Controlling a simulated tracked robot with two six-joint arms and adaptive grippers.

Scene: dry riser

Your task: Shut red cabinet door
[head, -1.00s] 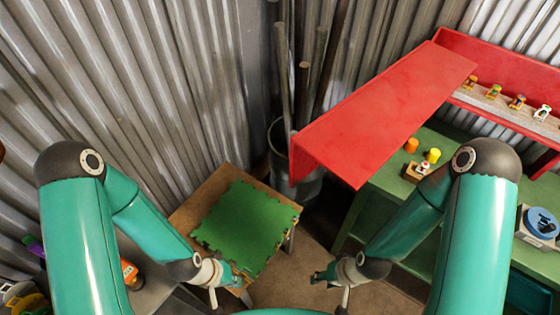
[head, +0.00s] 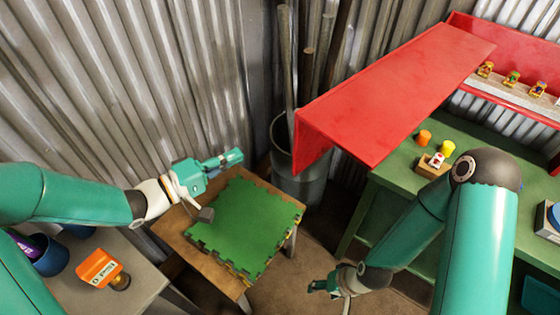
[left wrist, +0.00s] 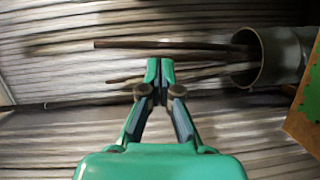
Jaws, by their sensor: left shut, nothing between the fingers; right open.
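The red cabinet (head: 522,52) stands at the upper right in the head view, with its inside and a shelf showing. Its red door (head: 400,90) is open and sticks out to the left, toward the grey bin. My left gripper (head: 236,157) is shut and empty above the green foam mat, left of the door and apart from it. In the left wrist view its fingers (left wrist: 160,66) are together with nothing between them. My right gripper (head: 318,286) is open and empty, low in front of the green workbench, below the door and apart from it.
A green foam mat (head: 237,226) lies on a small wooden table (head: 178,224). A grey bin (head: 293,182) with long poles stands behind the door's near end. Small figures stand on the cabinet shelf (head: 510,97). Orange and yellow pieces sit on the green workbench (head: 392,177). Corrugated walls close the back.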

